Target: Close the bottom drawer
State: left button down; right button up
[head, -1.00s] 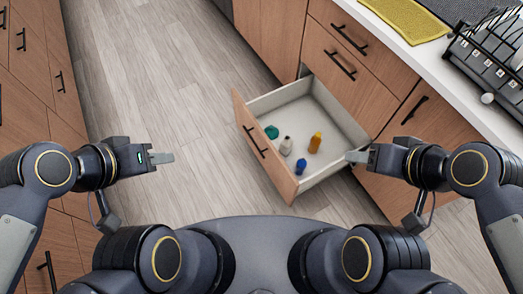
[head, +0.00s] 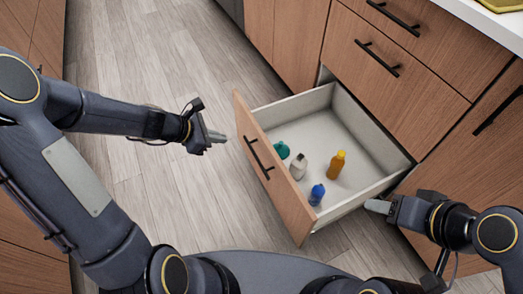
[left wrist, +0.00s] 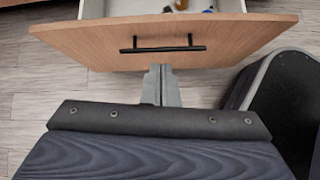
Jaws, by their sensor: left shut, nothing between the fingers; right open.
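The bottom drawer (head: 247,165) is pulled well out of the cabinet, its wooden front with a black bar handle (head: 259,158) facing left. Several small bottles stand inside, among them an orange one (head: 336,164) and a blue one (head: 317,194). My left gripper (head: 217,138) is shut and empty, just left of the drawer front and apart from it. In the left wrist view the shut fingers (left wrist: 161,85) point at the drawer front (left wrist: 100,42), below its handle. My right gripper (head: 378,206) is beside the drawer's near right corner; I cannot tell if it touches.
Closed drawers (head: 375,58) and cabinet doors (head: 450,130) with black handles stand above and right of the open drawer. A white countertop (head: 490,22) is at the upper right. The wooden floor (head: 140,60) left of the drawer is clear.

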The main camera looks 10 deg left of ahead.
pick_arm(q)
notch_tip(320, 180, down, 4)
jog(key=w+n, duration=0.2)
jog(key=b, duration=0.6)
send_near(264, 144)
jog(key=shift+m, duration=0.3)
jog(key=x, duration=0.3)
jog(key=a+f+x, duration=0.1)
jog(key=x, duration=0.1)
jog(key=shift+d+f, duration=0.15)
jog(key=shift+d, duration=0.05)
jog(key=shift+w+d, duration=0.3)
jog(key=shift+d, duration=0.15)
pick_arm(e)
notch_tip(264, 144, down, 7)
jog(key=shift+w, duration=0.2)
jog(key=shift+d, duration=0.1)
